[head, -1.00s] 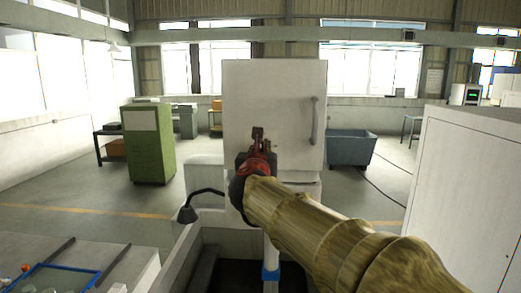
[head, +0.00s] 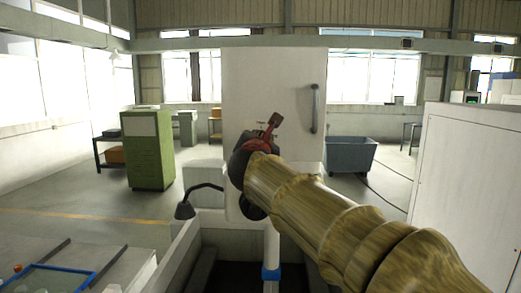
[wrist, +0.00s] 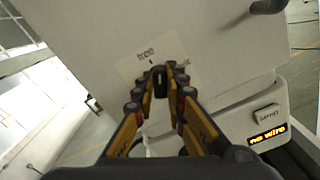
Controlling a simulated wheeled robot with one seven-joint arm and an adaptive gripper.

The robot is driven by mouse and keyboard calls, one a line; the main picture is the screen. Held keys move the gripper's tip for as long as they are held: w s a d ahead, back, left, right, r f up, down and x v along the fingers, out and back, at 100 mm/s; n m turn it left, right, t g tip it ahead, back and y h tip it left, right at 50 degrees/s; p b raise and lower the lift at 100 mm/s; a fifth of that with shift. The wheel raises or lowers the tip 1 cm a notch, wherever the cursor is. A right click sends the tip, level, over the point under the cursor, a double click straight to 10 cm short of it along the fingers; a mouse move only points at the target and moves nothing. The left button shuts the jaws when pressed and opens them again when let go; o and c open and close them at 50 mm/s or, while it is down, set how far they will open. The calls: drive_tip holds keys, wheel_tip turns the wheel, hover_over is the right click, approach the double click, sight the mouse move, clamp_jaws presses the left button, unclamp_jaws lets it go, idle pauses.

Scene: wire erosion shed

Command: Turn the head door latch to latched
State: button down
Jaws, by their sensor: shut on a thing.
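The head door (head: 290,85) is a tall white panel in the head view, with a grey bar handle (head: 315,108) at its right. My gripper (head: 274,121) is at the door's lower left part, its fingers tilted up to the right. In the wrist view, my gripper (wrist: 161,92) is shut on the small dark head door latch (wrist: 160,76). The latch stands in front of a pale label (wrist: 137,68) reading "free" at the left, with a tick mark below the word. The latch lies just right of that tick. A second word farther right is mostly hidden by a finger.
A white cabinet (head: 470,180) is close at the right. A green cabinet (head: 148,150) stands farther back left.

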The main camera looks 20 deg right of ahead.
drive_tip(key=shift+d+f+m+b, duration=0.1)
drive_tip(key=shift+f+m+b, duration=0.05)
drive_tip(key=shift+m+b, duration=2.85)
drive_tip(key=shift+f+m+b, duration=0.1)
drive_tip(key=shift+m+b, duration=2.6)
drive_tip(key=shift+m, duration=0.5)
drive_tip(key=c, duration=1.8)
unclamp_jaws()
drive_tip(key=shift+r, duration=0.1)
